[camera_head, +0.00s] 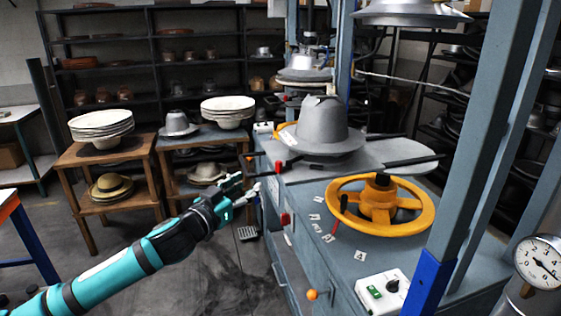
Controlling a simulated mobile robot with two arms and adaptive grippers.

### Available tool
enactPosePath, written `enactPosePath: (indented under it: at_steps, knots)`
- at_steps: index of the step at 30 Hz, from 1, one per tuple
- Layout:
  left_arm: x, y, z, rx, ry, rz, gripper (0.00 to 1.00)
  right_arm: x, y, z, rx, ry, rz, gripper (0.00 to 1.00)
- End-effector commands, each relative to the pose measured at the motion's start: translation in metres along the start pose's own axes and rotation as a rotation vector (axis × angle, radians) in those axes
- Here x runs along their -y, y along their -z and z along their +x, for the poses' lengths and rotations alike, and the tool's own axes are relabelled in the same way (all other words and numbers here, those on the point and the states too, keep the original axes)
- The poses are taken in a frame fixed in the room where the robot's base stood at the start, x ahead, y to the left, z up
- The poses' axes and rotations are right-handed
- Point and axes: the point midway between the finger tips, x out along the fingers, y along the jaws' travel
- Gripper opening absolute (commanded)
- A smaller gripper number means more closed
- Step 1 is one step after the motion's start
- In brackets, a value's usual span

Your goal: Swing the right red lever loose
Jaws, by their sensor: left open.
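A lever with a red shaft and black tip (340,214) stands at the left rim of the yellow handwheel on the blue-grey press. Two other small red parts are on the press's left side: one higher up (278,167) and one on the front edge (285,218). I cannot tell for sure which is the right red lever. My left gripper (247,187) is open and empty, left of the press's front edge and apart from the red parts. My right gripper is not in view.
The yellow handwheel (414,217) and a grey hat form (322,128) sit on the press. A blue-grey post (480,150) rises at the right. Wooden tables with stacked white hat blanks (101,124) stand at the left. The floor below my left arm is mostly clear.

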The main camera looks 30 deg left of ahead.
Motion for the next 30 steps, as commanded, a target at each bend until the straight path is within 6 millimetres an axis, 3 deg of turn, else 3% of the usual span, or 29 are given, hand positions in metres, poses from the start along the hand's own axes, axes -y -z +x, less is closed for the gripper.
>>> enactPosePath:
  at_steps: [24,30]
  knots:
    - [0.001,0.004,0.132,-0.001,0.003,0.002,0.43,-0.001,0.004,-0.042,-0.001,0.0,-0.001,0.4]
    - [0.001,0.002,0.152,-0.001,0.002,0.001,0.43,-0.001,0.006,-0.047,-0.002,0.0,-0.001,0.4]
